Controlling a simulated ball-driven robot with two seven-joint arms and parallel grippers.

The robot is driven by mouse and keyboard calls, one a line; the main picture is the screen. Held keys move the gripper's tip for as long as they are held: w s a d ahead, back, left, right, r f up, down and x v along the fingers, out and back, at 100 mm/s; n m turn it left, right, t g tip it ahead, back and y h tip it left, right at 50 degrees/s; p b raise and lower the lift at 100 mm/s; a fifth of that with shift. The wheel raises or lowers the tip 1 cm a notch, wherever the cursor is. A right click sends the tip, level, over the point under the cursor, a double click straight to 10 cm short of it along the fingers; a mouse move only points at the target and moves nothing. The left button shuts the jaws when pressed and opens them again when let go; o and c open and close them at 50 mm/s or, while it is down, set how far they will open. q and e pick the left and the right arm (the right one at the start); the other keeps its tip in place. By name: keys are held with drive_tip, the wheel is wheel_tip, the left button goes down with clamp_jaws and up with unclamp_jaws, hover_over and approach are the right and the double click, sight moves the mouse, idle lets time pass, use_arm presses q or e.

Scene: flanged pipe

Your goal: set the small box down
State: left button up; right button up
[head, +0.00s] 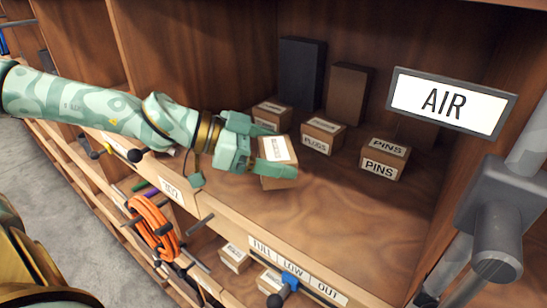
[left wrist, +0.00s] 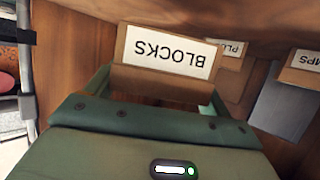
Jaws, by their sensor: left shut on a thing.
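My left gripper (head: 262,160) reaches in from the left over the front part of the wooden shelf (head: 330,215). It is shut on a small cardboard box (head: 277,147) with a white label. In the left wrist view this box (left wrist: 165,58) reads "BLOCKS", upside down, and sits between the two green fingers (left wrist: 160,95). Part of the box is hidden by a finger in the head view. I cannot tell whether its underside touches the shelf. My right gripper is not in view.
Labelled boxes stand behind and right of the held box: one at the back left (head: 271,113), one in the middle (head: 322,135), and a "PINS" box (head: 384,160). A dark block (head: 301,73) and brown block (head: 347,92) stand behind. The shelf's front right is bare.

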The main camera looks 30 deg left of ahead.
use_arm(q)
drive_tip(key=shift+a+f, duration=0.2)
drive_tip(key=shift+f, duration=0.1)
drive_tip(key=f, duration=0.2)
drive_tip(key=shift+w+f, duration=0.25)
drive_tip(key=shift+f, duration=0.1)
drive_tip(key=shift+w+f, duration=0.1)
drive_tip(key=shift+f, duration=0.25)
drive_tip(key=shift+a, duration=0.1)
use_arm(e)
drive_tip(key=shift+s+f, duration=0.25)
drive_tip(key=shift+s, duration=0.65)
use_arm(q)
drive_tip(key=shift+f+b, duration=0.1)
drive_tip(key=shift+b, duration=0.2)
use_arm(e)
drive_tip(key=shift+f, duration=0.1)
